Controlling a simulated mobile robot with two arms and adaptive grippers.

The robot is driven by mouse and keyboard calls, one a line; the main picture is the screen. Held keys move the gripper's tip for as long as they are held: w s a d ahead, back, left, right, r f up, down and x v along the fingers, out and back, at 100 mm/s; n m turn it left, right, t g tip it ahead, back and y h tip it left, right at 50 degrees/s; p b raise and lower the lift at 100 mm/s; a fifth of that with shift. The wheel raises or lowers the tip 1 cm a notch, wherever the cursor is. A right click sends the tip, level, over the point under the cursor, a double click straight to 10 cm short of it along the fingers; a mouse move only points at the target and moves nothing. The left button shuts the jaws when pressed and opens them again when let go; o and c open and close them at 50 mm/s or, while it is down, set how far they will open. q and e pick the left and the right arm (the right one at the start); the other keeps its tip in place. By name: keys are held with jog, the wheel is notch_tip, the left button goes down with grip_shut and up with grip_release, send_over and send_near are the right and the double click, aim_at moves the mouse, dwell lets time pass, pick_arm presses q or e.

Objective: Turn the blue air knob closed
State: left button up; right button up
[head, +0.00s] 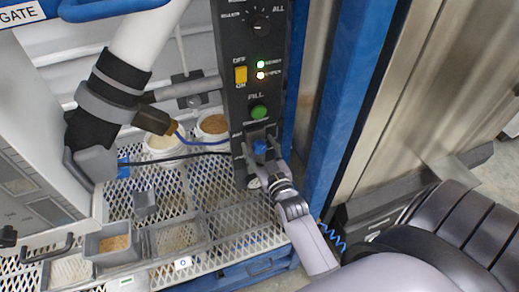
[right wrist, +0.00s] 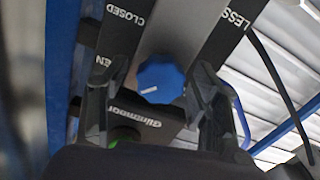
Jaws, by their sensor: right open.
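The blue air knob (head: 260,147) is low on the dark control panel (head: 238,100) in the head view. It also shows in the right wrist view (right wrist: 160,78), with a short white mark on its face. The printed word CLOSED and letters ending in EN stand to its left there, LESS to its upper right. My right gripper (head: 263,156) is at the knob, its open fingers on either side of it in the right wrist view (right wrist: 158,92). I cannot tell whether a finger touches it. My left gripper is not in view.
A green button (head: 258,112), a yellow switch (head: 240,75) and a black dial (head: 260,22) sit above on the panel. A blue post (head: 345,90) stands close to the right. Grey bins (head: 112,243) stand on the mesh shelf to the left.

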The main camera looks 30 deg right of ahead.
jog(key=shift+c, duration=0.4)
jog(key=c, duration=1.1)
